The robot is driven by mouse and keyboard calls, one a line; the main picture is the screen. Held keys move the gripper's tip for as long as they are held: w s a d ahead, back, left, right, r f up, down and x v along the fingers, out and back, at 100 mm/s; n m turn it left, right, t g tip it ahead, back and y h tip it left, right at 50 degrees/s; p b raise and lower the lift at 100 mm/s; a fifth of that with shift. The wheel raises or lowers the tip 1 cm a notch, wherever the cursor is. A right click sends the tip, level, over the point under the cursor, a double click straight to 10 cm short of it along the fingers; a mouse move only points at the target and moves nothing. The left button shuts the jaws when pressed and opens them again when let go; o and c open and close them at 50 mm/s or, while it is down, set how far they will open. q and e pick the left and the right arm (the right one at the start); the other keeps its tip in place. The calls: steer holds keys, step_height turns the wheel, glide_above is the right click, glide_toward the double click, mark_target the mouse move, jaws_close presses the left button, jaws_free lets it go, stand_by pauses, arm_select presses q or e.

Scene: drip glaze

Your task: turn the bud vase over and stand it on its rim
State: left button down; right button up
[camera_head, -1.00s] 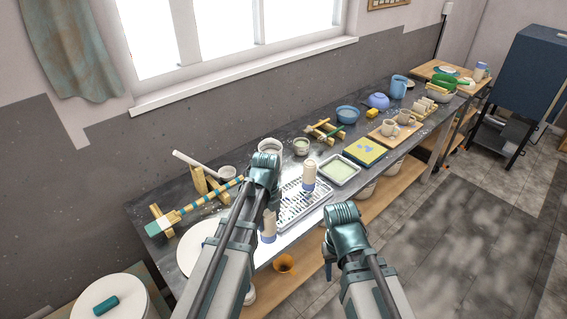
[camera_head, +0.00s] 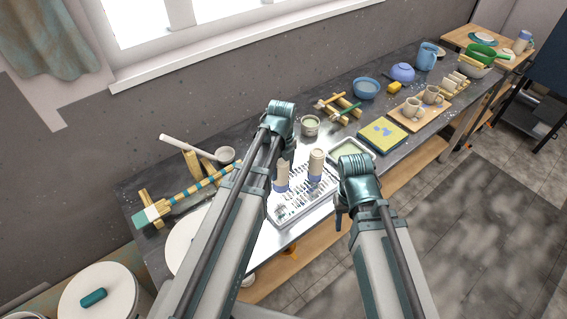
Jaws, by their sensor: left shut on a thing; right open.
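A small cream bud vase with a blue-lavender lower band (camera_head: 282,176) is beside my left arm, over the left part of the wire rack (camera_head: 297,211). My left gripper (camera_head: 274,178) is shut on it; its fingers are mostly hidden behind my arm. The held vase looks about upright, blue band down. I cannot tell whether it touches the rack. A similar cream vase with a blue lower band (camera_head: 316,165) stands on the rack just to its right, close by. My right gripper (camera_head: 340,214) is open and empty, right of the rack at the table's front edge.
A green-filled tray (camera_head: 346,150) lies behind my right wrist. A small glaze cup (camera_head: 310,126), wooden sticks on rests (camera_head: 341,108) and a yellow-blue board (camera_head: 383,134) stand beyond. A striped stick (camera_head: 185,200) and white disc (camera_head: 180,240) are at left.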

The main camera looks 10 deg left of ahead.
arm_select(q)
step_height(320, 180, down, 6)
steer(key=b, duration=0.6)
steer(key=shift+f, duration=0.15)
steer(key=shift+f+b, duration=0.4)
steer(key=shift+b, duration=0.15)
stand_by(1.0)
jaws_free()
steer(key=shift+r, duration=0.2)
